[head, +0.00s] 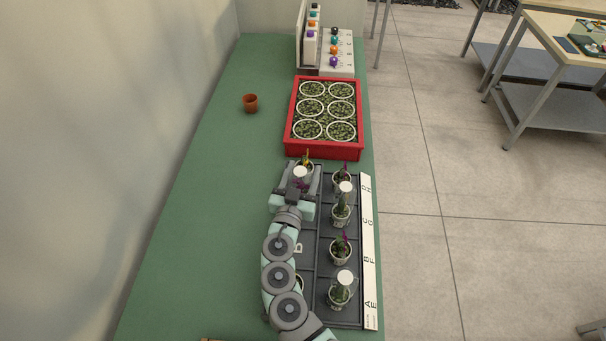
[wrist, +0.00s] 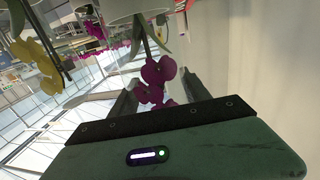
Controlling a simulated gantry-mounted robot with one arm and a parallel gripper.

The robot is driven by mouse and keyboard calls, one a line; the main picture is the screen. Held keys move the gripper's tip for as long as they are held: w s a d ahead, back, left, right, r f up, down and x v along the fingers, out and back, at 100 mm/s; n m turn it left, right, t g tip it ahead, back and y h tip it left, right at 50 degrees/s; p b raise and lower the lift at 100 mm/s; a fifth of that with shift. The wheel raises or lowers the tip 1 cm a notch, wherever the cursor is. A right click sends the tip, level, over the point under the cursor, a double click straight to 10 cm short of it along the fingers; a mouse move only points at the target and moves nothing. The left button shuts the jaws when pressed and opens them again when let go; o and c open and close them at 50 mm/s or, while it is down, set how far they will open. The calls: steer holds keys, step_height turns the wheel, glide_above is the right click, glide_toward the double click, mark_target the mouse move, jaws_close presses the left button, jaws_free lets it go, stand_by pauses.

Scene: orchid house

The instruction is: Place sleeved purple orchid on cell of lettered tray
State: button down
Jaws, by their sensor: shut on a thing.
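My gripper (head: 300,183) is over the far end of the left column of the lettered tray (head: 318,250). It is shut on an orchid with purple flowers, which show between the fingers in the wrist view (wrist: 155,80); a white rounded shape (wrist: 125,10) shows at the top there. In the head view a white disc (head: 300,172) shows at the gripper, and a yellow-flowered plant (head: 307,155) just beyond it. Whether the held pot touches the tray is hidden. Several potted orchids (head: 340,250) stand in the tray's right column. A white letter strip (head: 369,250) runs along its right edge.
A red crate (head: 323,155) with several white-ringed spots stands just beyond the tray. A brown pot (head: 250,103) stands on the green bench (head: 205,200) to the left. A white rack (head: 340,72) with coloured items is at the far end.

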steer(key=shift+f, duration=0.2)
steer(key=shift+f+b, duration=0.2)
steer(key=shift+b, duration=0.1)
steer(key=c, duration=0.5)
jaws_free()
steer(key=shift+r+p, duration=0.3)
steer(key=shift+p, duration=0.15)
steer(key=b+v, duration=0.1)
steer(key=v, duration=1.1)
steer(key=shift+b, duration=0.3)
